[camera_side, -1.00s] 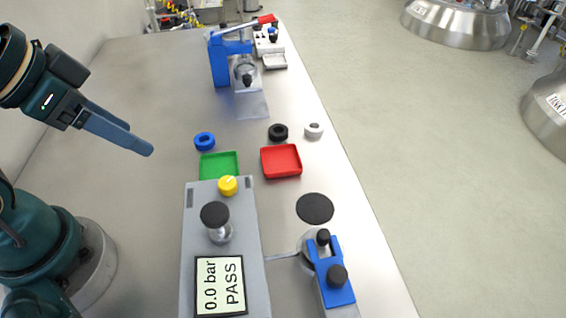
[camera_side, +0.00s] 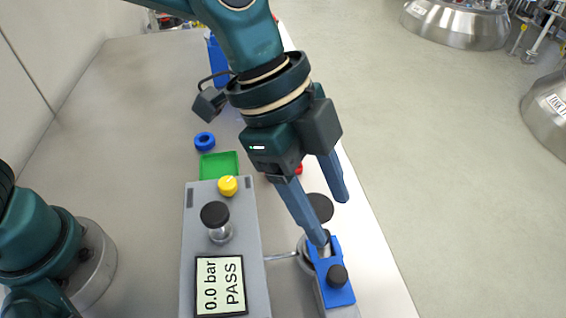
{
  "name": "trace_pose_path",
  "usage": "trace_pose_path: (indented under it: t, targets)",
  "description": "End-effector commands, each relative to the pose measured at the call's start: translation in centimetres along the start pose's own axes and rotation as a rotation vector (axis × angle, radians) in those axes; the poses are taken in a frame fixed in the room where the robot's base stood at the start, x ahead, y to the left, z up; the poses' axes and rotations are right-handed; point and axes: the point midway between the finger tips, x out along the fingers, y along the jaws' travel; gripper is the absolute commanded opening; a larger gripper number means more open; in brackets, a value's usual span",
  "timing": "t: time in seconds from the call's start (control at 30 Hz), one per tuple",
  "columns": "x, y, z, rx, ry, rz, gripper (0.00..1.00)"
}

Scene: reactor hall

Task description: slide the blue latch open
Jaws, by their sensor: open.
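The blue latch (camera_side: 338,290) sits on a grey block at the front right of the table, with a black knob (camera_side: 337,275) on its near part. My gripper (camera_side: 332,222) is above the far end of the latch, pointing down, its two blue fingers apart with nothing between them. One fingertip appears close to the latch's far end; I cannot tell whether it touches.
A green tray (camera_side: 219,165) and a blue ring (camera_side: 204,141) lie beyond. The red tray is mostly hidden. Open table lies left.

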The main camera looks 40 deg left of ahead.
Motion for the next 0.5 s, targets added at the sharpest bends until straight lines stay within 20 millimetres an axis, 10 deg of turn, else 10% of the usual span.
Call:
trace_pose_path:
  t: [0.5]
  targets:
    - [6.6, 2.8, 0.1, 0.041, -0.045, 0.078, 0.61]
